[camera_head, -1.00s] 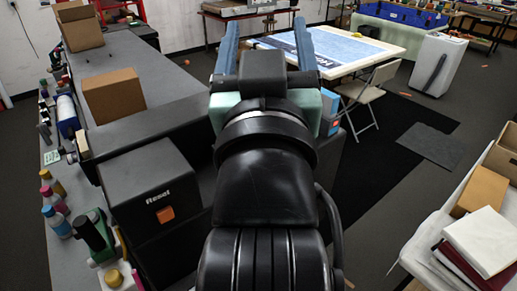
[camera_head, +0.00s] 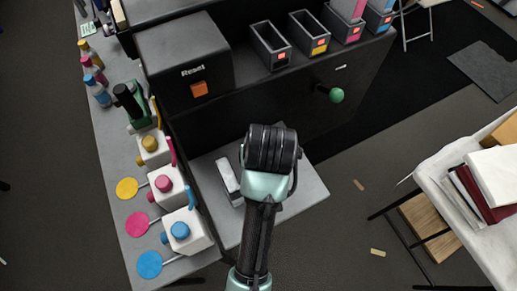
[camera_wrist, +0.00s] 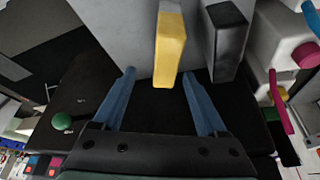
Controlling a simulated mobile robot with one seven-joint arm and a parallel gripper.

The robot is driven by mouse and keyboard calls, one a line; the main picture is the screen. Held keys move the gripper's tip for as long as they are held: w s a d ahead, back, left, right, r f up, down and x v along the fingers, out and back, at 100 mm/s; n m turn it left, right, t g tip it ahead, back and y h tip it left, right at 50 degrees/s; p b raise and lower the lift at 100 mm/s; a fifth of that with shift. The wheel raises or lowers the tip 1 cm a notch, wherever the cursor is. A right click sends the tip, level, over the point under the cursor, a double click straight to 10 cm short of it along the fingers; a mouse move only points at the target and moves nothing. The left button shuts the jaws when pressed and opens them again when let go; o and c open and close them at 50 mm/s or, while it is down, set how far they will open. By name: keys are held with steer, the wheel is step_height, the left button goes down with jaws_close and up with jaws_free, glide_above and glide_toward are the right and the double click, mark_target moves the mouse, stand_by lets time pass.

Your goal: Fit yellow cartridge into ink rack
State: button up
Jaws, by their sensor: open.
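The yellow cartridge (camera_wrist: 170,42) stands on the grey shelf in the wrist view, its lower end between and just beyond my fingertips. My gripper (camera_wrist: 159,74) is open, with two blue fingers on either side of that end and gaps beside it. In the head view my arm hides the fingers and the yellow cartridge. The ink rack is a row of dark slots on the black machine. The black-labelled slot (camera_head: 270,46) and yellow-labelled slot (camera_head: 309,34) look empty. A magenta cartridge (camera_head: 349,8) and a cyan cartridge (camera_head: 382,5) stand in the others.
A black cartridge (camera_wrist: 227,40) stands right of the yellow one in the wrist view. The grey shelf (camera_head: 300,192) lies beneath my arm. A green knob (camera_head: 336,95) sticks out of the machine. Ink jugs line the left bench (camera_head: 124,215). A white table (camera_head: 447,222) stands right.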

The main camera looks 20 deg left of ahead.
steer(key=shift+w+a+f, duration=0.15)
steer(key=shift+f, duration=0.45)
steer(key=f, duration=0.2)
steer(key=f+p, duration=0.1)
steer(key=f, duration=0.1)
steer(key=shift+a+f, duration=0.1)
steer(key=shift+a, duration=0.3)
steer(key=shift+w+a+f, duration=0.1)
steer(key=shift+w+f, duration=0.15)
steer(key=shift+f, duration=0.25)
jaws_close()
steer(key=shift+r, duration=0.1)
